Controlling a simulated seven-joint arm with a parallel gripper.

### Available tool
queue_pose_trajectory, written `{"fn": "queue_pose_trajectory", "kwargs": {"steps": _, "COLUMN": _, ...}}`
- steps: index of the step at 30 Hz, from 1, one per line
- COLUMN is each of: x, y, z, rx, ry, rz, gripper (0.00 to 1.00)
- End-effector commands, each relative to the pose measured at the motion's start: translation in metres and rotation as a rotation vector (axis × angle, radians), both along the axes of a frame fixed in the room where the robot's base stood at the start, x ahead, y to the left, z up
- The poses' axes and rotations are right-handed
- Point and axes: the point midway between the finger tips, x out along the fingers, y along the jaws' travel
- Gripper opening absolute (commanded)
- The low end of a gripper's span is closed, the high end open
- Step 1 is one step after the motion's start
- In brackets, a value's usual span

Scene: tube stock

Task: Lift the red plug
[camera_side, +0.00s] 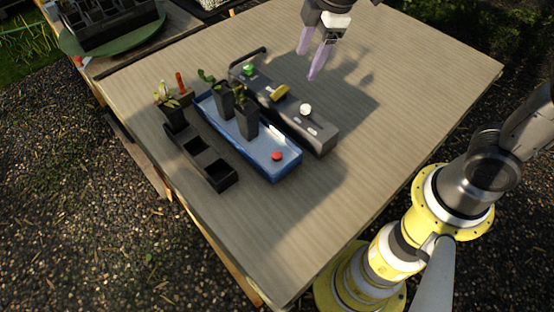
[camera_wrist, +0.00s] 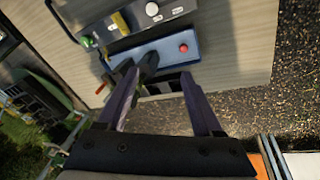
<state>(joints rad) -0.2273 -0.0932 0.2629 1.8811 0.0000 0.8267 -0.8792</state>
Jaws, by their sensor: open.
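A small round red plug (camera_side: 277,156) sits at the near right end of the blue tray (camera_side: 290,168). It also shows in the wrist view (camera_wrist: 183,48) on the blue tray (camera_wrist: 205,49), beyond my fingertips. My gripper (camera_side: 307,64) is open, with two purple fingers apart and nothing between them. In the side view it is above the back of the table, up and right of the plug and clear of it. In the wrist view my gripper (camera_wrist: 160,76) has its fingers spread in the foreground.
Dark potted seedlings (camera_side: 246,123) stand in the blue tray. A black pot strip (camera_side: 222,177) lies left of it, near an upright red-orange stick (camera_side: 180,83). A grey box (camera_side: 322,138) with green, yellow and white knobs lies on the right. The table's right side (camera_side: 420,80) is clear.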

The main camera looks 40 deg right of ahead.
Motion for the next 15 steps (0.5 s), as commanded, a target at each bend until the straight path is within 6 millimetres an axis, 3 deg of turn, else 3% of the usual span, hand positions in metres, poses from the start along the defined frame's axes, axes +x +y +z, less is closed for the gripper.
{"fn": "queue_pose_trajectory", "kwargs": {"steps": 1, "x": 0.010, "y": 0.014, "z": -0.022, "rx": -0.017, "ry": 0.046, "rz": 0.052, "gripper": 0.68}}
{"fn": "queue_pose_trajectory", "kwargs": {"steps": 6, "x": 0.024, "y": 0.048, "z": -0.081, "rx": -0.055, "ry": 0.160, "rz": 0.151, "gripper": 0.68}}
{"fn": "queue_pose_trajectory", "kwargs": {"steps": 9, "x": 0.020, "y": 0.059, "z": -0.106, "rx": -0.072, "ry": 0.214, "rz": 0.178, "gripper": 0.68}}
{"fn": "queue_pose_trajectory", "kwargs": {"steps": 15, "x": 0.012, "y": 0.068, "z": -0.130, "rx": -0.087, "ry": 0.255, "rz": 0.205, "gripper": 0.68}}
